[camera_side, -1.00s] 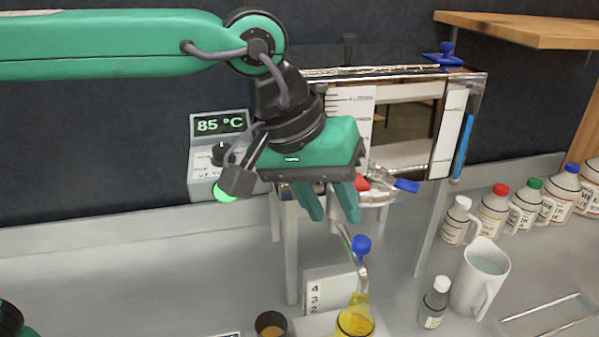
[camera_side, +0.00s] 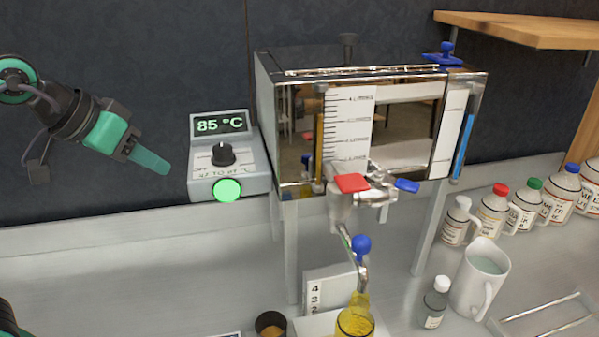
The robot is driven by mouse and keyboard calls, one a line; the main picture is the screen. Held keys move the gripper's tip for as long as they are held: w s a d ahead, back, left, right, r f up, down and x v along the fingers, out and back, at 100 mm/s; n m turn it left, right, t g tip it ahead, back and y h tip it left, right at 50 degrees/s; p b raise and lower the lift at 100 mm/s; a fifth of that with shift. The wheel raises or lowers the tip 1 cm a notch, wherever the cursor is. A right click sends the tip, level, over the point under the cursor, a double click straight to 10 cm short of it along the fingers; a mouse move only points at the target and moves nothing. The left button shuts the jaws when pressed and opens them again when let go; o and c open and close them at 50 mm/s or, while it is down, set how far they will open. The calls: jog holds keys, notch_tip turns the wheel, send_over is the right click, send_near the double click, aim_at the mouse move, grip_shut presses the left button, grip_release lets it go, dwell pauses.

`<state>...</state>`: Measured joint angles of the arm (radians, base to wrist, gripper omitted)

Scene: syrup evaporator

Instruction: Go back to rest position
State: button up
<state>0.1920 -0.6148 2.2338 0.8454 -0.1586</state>
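My gripper (camera_side: 150,161) is at the left of the side view, in the air in front of the dark wall. It points down to the right, and its green fingers are seen edge-on, so the gap between them does not show. Nothing is seen in it. It is apart from the controller box (camera_side: 232,165), which stands to its right and reads 85 °C with a lit green button (camera_side: 228,190).
The metal evaporator (camera_side: 300,110) stands in the middle with a red-handled valve (camera_side: 352,183). Below is a flask of yellow liquid (camera_side: 355,318). A white jug (camera_side: 481,280) and several bottles (camera_side: 493,212) stand at the right. The bench at left is clear.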

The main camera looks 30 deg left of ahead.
jog(key=s+a+f+g+y, duration=0.1)
jog(key=s+a+f+g, duration=0.1)
jog(key=s+a+f, duration=0.3)
notch_tip(320, 180, down, 4)
jog(key=shift+s+a+f, duration=0.1)
jog(key=shift+s+a, duration=0.2)
jog(key=shift+s, duration=0.45)
